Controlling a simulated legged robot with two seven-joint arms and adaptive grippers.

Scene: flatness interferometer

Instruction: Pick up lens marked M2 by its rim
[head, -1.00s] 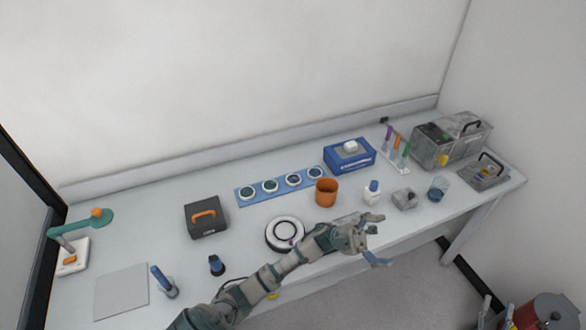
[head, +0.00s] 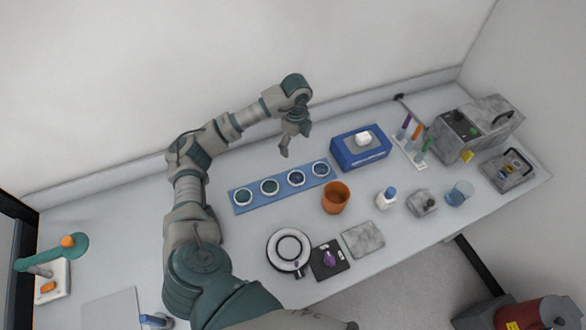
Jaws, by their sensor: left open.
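Several round lenses with pale rims sit in a row in a long blue holder (head: 283,191) in the middle of the bench. From left to right I see a first lens (head: 243,197), a second lens (head: 270,187), a third lens (head: 296,178) and a last lens (head: 320,169). Any markings are too small to read, so I cannot tell which is M2. My left gripper (head: 287,151) is open and empty, pointing down above the back edge of the holder, apart from the lenses. My right gripper is not in view.
An orange cup (head: 335,198) stands right of the holder, and a blue box (head: 361,149) stands behind it. A round black-and-white device (head: 289,250) and a dark plate (head: 330,261) lie in front. Grey machine (head: 478,130) stands far right. My left arm covers the left-middle bench.

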